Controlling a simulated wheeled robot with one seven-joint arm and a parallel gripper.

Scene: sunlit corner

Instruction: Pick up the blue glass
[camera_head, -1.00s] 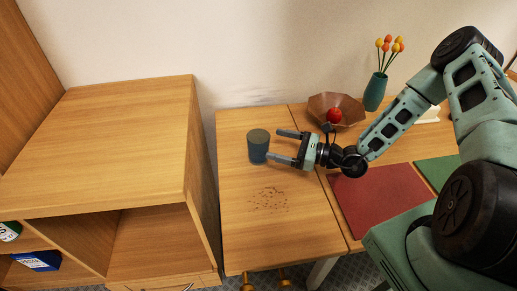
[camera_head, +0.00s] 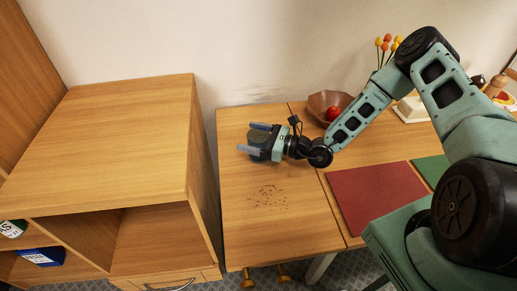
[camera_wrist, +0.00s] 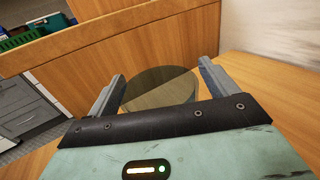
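The blue glass (camera_head: 257,139) stands upright on the wooden table (camera_head: 235,205), near its left side. It has a brownish, round top. My gripper (camera_head: 255,138) is around it, with one finger on the far side and one on the near side. In the wrist view the glass (camera_wrist: 158,88) sits between the two spread fingers of my gripper (camera_wrist: 160,88). Small gaps seem to show beside it, so the fingers look open. The lower part of the glass is hidden by my gripper.
A wooden cabinet (camera_head: 110,130) rises left of the table. A bowl (camera_head: 319,104) with a red apple (camera_head: 333,114) stands behind my arm. A red mat (camera_head: 375,200) lies to the right. Dark crumbs (camera_head: 268,196) lie in front of the glass.

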